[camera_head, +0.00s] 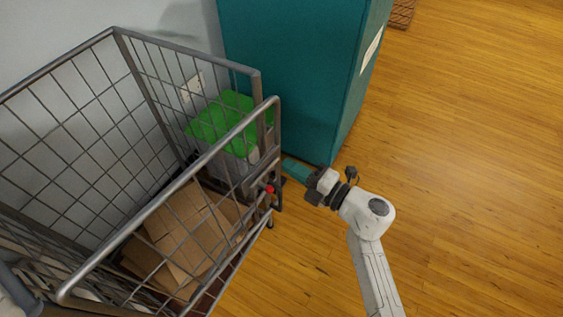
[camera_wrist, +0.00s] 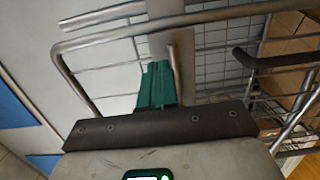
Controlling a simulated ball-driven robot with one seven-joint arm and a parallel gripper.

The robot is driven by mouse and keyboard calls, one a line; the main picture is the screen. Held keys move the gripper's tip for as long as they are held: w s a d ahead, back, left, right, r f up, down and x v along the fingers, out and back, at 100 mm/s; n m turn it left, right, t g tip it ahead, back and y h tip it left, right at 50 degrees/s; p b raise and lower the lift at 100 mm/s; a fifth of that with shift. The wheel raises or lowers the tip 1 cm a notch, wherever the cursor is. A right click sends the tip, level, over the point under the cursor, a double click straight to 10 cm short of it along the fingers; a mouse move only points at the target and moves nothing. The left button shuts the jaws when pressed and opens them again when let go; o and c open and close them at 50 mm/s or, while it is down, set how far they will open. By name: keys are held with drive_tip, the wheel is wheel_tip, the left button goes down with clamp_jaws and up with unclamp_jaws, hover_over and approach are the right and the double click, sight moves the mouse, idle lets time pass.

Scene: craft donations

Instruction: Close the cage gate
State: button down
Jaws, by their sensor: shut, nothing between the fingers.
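The wire-mesh cage (camera_head: 72,60) stands at the left. Its gate (camera_head: 170,192), a panel with a rounded grey tube frame, runs along the near side, its far end close to the cage's corner post; I cannot tell whether it is fully shut. A red knob (camera_head: 270,189) is at that far end. My gripper (camera_head: 292,169) is just right of the gate's end, its teal fingers shut and empty. In the wrist view, the fingers (camera_wrist: 157,84) point towards the grey tubes of the gate (camera_wrist: 170,22); contact is unclear.
Cardboard boxes (camera_head: 187,238) and a green-topped bin (camera_head: 228,118) are inside the cage. A tall teal cabinet (camera_head: 290,75) stands close behind my gripper. The wooden floor (camera_head: 465,150) at the right is clear.

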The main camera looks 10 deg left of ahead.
sight(270, 155)
drive_tip(key=shift+b+x, duration=0.35)
drive_tip(key=shift+x, duration=1.5)
